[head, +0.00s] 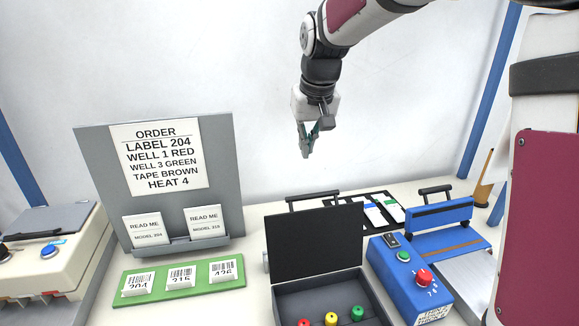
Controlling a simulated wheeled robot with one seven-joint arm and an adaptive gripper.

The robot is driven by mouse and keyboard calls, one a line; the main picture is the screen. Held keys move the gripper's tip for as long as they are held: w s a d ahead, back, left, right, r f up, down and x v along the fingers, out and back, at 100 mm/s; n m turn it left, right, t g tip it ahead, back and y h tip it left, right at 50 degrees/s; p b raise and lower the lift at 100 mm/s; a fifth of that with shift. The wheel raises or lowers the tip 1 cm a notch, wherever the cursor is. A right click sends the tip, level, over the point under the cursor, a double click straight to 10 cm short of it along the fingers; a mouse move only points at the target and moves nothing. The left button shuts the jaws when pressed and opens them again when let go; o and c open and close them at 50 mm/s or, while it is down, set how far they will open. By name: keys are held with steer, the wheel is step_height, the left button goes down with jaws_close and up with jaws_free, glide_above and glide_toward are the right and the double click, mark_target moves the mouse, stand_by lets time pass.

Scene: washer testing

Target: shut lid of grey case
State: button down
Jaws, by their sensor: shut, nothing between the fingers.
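The grey case (330,285) stands open at the front middle of the table. Its dark lid (315,242) is raised, tilted up at the back of the case. Red, yellow and green round-topped pieces sit inside the case, at the bottom of the picture. The front of the case is cut off by the frame edge. My gripper (308,153) hangs in the air above and behind the lid, fingers pointing down. It is shut and empty, and apart from the lid.
A blue device (408,285) with a red knob stands close right of the case. A green tray (178,283) with number labels lies to the left. A grey order board (225,170) rises at the back left. A dark rack with cards (345,208) lies behind the lid.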

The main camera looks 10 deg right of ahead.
step_height(320, 180, down, 10)
steer(key=p, duration=0.2)
steer(key=shift+s+r, duration=0.15)
steer(key=shift+r, duration=0.05)
stand_by(0.4)
steer(key=shift+d, duration=0.1)
